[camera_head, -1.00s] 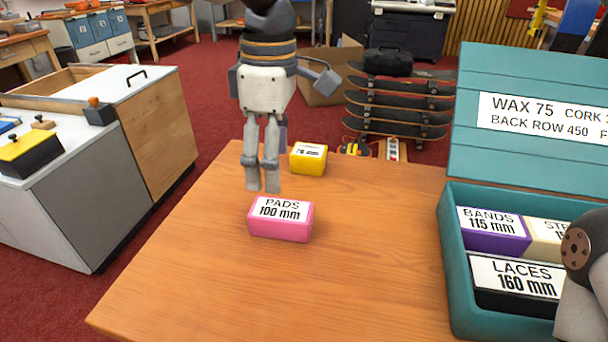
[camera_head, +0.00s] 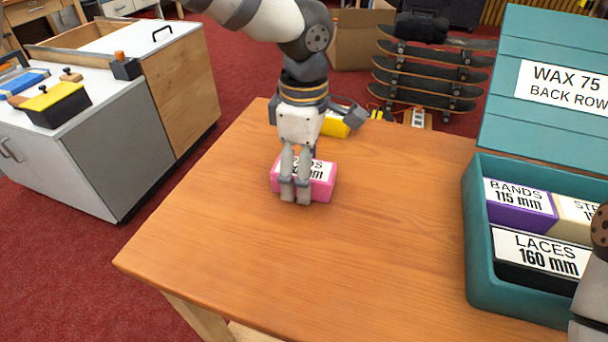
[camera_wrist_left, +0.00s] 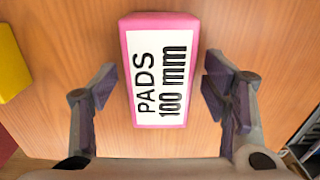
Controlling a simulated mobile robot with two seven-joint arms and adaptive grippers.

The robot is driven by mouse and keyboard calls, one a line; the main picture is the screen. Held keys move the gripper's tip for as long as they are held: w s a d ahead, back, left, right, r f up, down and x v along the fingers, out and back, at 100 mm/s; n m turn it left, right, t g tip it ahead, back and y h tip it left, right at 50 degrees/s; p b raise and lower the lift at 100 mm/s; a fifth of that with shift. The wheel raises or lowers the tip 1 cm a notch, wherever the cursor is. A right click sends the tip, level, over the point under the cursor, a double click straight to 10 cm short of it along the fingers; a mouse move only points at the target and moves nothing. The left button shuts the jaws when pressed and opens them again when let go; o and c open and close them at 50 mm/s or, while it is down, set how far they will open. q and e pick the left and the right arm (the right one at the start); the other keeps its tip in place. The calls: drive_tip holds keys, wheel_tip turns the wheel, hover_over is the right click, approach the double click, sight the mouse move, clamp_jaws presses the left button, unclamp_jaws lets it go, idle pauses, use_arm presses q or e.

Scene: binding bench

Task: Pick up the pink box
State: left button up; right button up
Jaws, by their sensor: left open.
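The pink box (camera_head: 320,189) with a white label lies on the wooden table, partly hidden behind my left gripper in the head view. My left gripper (camera_head: 295,198) points down at it from above. In the left wrist view the pink box (camera_wrist_left: 160,122), labelled PADS 100 mm, lies between the two open fingers (camera_wrist_left: 165,90), with a gap on each side. The fingers do not touch it there. Part of my right arm shows at the right edge of the head view, but its fingers are not visible.
A yellow box (camera_head: 336,126) stands behind my left gripper; its side also shows in the left wrist view (camera_wrist_left: 10,65). A teal open box (camera_head: 482,245) at the right holds a purple box (camera_head: 520,218), a black box (camera_head: 535,270) and a cream one. The table's front (camera_head: 260,270) is clear.

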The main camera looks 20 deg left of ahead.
use_arm(q)
drive_tip(key=c, duration=1.3)
